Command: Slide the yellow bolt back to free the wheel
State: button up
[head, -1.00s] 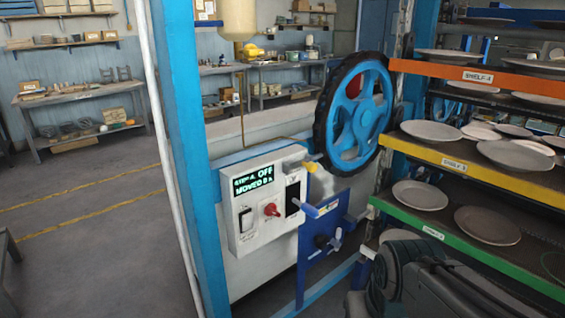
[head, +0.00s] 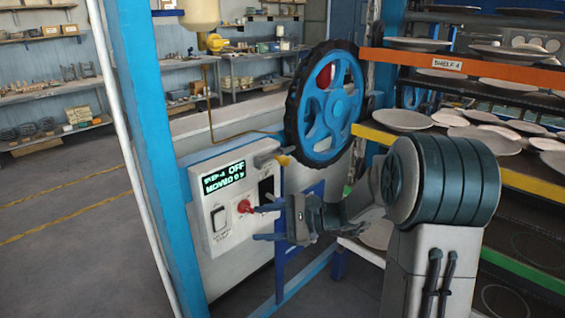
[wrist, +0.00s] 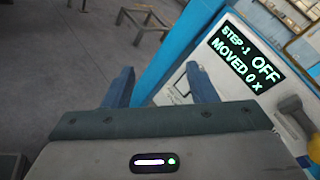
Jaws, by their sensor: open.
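The yellow bolt (head: 283,160) is a small yellow piece with a grey part beside it, at the top right of the white control box (head: 215,225). It sits just below the near edge of the blue spoked wheel (head: 326,108) with its black rim. A yellow-ended piece, probably the bolt, shows at the right of the wrist view (wrist: 291,104). My gripper (head: 261,223) is open, in front of the control box, below the bolt and close to the red knob. In the wrist view its two blue fingers (wrist: 161,86) are apart with nothing between them.
A blue post (head: 150,150) stands at the left. Shelves of plates (head: 448,74) stand at the right.

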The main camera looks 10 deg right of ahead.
jog(key=w+d+m+t+y, duration=0.1)
jog(key=w+d+m+t, duration=0.45)
jog(key=w, duration=0.25)
jog(key=m+t+h, duration=0.3)
jog(key=m+t, duration=0.4)
jog(key=t, duration=0.1)
send_near(288, 164)
jog(key=p+x, duration=0.3)
jog(key=x, duration=0.8)
jog(key=shift+a+r, duration=0.1)
jog(key=shift+a, duration=0.05)
